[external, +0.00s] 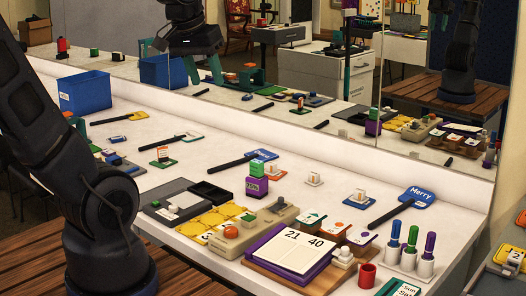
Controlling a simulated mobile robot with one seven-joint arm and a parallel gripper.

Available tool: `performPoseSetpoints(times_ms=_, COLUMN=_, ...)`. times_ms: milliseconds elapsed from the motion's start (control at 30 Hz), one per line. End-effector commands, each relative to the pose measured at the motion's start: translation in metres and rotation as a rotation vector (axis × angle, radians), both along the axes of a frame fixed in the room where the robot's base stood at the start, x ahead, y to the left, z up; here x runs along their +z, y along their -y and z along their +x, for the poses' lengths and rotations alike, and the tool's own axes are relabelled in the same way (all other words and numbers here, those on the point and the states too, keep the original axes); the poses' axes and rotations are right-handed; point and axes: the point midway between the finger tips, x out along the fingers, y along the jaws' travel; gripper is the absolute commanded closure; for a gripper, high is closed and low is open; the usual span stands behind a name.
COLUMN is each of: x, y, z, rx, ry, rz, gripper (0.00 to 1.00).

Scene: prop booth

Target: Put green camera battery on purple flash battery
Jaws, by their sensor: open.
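A green block (257,168), which looks like the green camera battery, rests on top of a purple block (257,187), which looks like the purple flash battery. The pair stands upright at the middle of the white table, and the mirror behind repeats it. My gripper (79,127) is at the left, mostly hidden behind my arm, with a bit of teal finger showing. Its mirror reflection shows the teal fingers apart and nothing between them. It is well to the left of the two batteries and does not touch them.
A blue bin (85,92) stands at the back left. Black trays (211,191), yellow number tiles (213,219), a beige control box (262,222) and a scoreboard (291,249) crowd the front. Signs on black handles and marker holders (409,262) lie right. A mirror borders the back.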

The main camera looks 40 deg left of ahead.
Motion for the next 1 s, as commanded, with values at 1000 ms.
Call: performPoseSetpoints(times_ms=1000, x=-0.003, y=0.011, z=-0.062, rx=-0.232, ry=0.065, rz=0.098, gripper=0.56)
